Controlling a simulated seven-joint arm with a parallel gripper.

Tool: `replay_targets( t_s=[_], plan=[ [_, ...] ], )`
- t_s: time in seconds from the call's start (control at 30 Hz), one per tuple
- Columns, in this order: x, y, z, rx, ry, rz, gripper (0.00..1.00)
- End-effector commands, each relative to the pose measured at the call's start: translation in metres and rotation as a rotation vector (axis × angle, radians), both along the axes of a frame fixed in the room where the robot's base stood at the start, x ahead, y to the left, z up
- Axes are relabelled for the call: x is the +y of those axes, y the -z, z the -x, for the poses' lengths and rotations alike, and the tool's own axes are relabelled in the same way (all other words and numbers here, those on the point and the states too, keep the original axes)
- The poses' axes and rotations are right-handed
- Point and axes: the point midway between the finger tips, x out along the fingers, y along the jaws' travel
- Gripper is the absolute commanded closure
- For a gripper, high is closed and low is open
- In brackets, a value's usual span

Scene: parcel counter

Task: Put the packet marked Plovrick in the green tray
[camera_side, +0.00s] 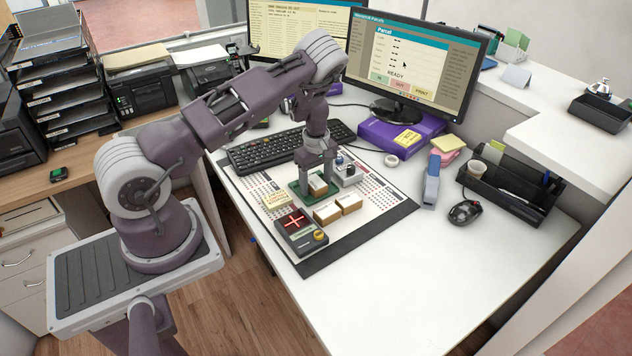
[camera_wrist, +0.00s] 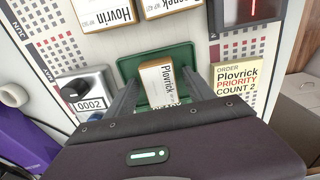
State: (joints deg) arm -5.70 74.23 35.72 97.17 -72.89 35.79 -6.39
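The packet marked Plovrick (camera_wrist: 165,85) is a small brown box with a white label. It sits within the outline of the green tray (camera_wrist: 155,55), slightly turned; whether it rests on the tray floor is hard to tell. It also shows in the side view (camera_side: 318,186), over the green tray (camera_side: 298,193). My gripper (camera_side: 317,178) points down over the tray with a finger on either side of the packet. In the wrist view, my gripper (camera_wrist: 166,98) appears open, with green showing between the packet and the fingers.
A yellow note (camera_wrist: 238,77) reads Plovrick, priority, count 2. A grey device (camera_wrist: 88,90) shows 0002. Two other packets (camera_side: 327,212) (camera_side: 349,203) lie nearby, one marked Hovrin. A scanner with a red cross (camera_side: 298,231) stands at the mat's front. The keyboard (camera_side: 285,147) lies behind.

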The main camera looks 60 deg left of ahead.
Motion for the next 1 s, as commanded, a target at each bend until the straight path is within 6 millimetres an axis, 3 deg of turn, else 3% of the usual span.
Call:
replay_targets(
  t_s=[0.27, 0.6, 0.8, 0.87, 0.97, 1.0],
  plan=[
    [-0.001, -0.010, -0.001, -0.003, 0.001, 0.001, 0.38],
    [0.000, -0.098, -0.001, -0.004, 0.000, 0.000, 0.38],
    [-0.003, -0.125, -0.001, -0.005, 0.006, 0.005, 0.38],
    [-0.013, -0.140, -0.003, -0.023, 0.031, 0.023, 0.38],
    [-0.054, -0.193, -0.003, -0.090, 0.148, 0.090, 0.38],
    [-0.077, -0.221, 0.001, -0.125, 0.224, 0.120, 0.38]
  ],
)
